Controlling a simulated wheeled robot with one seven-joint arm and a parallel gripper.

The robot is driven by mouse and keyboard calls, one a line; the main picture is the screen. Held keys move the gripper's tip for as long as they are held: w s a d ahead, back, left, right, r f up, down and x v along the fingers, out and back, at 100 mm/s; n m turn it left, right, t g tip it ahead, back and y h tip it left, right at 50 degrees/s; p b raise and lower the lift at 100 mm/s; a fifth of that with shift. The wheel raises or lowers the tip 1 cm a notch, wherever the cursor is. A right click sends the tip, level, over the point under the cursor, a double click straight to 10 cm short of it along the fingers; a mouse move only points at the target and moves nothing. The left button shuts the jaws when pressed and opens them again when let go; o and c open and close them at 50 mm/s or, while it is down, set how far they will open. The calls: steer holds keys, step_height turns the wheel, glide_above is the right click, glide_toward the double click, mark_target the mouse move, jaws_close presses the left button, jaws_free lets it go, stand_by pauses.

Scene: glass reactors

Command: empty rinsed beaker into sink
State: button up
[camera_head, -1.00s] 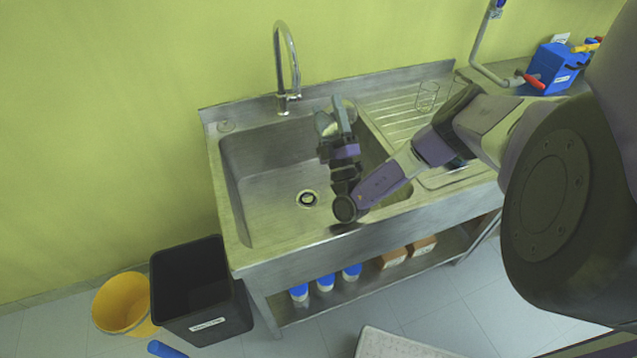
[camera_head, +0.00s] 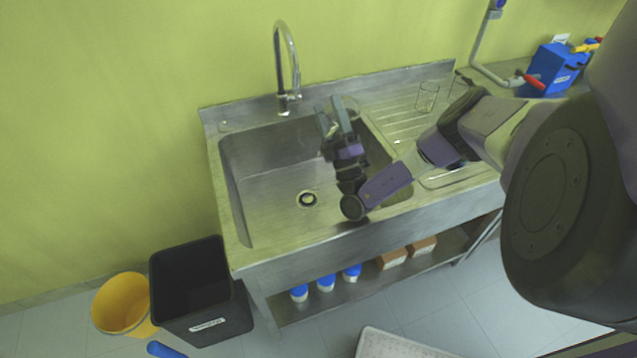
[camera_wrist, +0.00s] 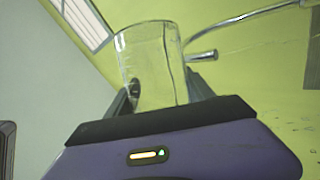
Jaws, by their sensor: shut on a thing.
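My gripper (camera_head: 335,118) is over the right part of the sink basin (camera_head: 265,190), near its back edge. In the wrist view it is shut on a clear glass beaker (camera_wrist: 150,65), which sits between the two fingers. In the head view the beaker (camera_head: 350,104) is faint and partly hidden by the fingers. I cannot make out any liquid in it. The tap (camera_head: 290,70) stands behind the basin, to the left of my gripper. The drain (camera_head: 308,199) is open to view in the basin floor.
Another clear beaker (camera_head: 427,97) stands on the ribbed drainboard (camera_head: 392,118) to the right. A blue box (camera_head: 553,70) is at the far right. A black bin (camera_head: 190,280) and a yellow bucket (camera_head: 122,303) stand on the floor at left. The left of the basin is clear.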

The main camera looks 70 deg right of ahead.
steer(key=shift+s+a+n+t+y, duration=0.15)
steer(key=shift+n+t+y, duration=0.15)
steer(key=shift+n+y, duration=0.15)
steer(key=shift+n, duration=0.35)
steer(key=shift+a+r+n+t+y, duration=0.15)
steer(key=shift+a+n+t+y, duration=0.15)
steer(key=shift+n+t+y, duration=0.75)
steer(key=shift+a+r+n+t+y, duration=0.1)
steer(key=shift+a+n+t+y, duration=0.15)
steer(key=shift+n+t+y, duration=0.8)
steer(key=n+t+y, duration=0.1)
steer(key=n+y, duration=0.1)
steer(key=n, duration=0.1)
steer(key=a+n+t+y, duration=0.1)
steer(key=n+y, duration=0.2)
steer(key=w+a+n+y, duration=0.1)
steer(key=n+y, duration=0.1)
steer(key=n, duration=0.1)
steer(key=shift+r+t+y, duration=0.1)
steer(key=shift+t+y, duration=0.25)
steer(key=shift+t, duration=0.05)
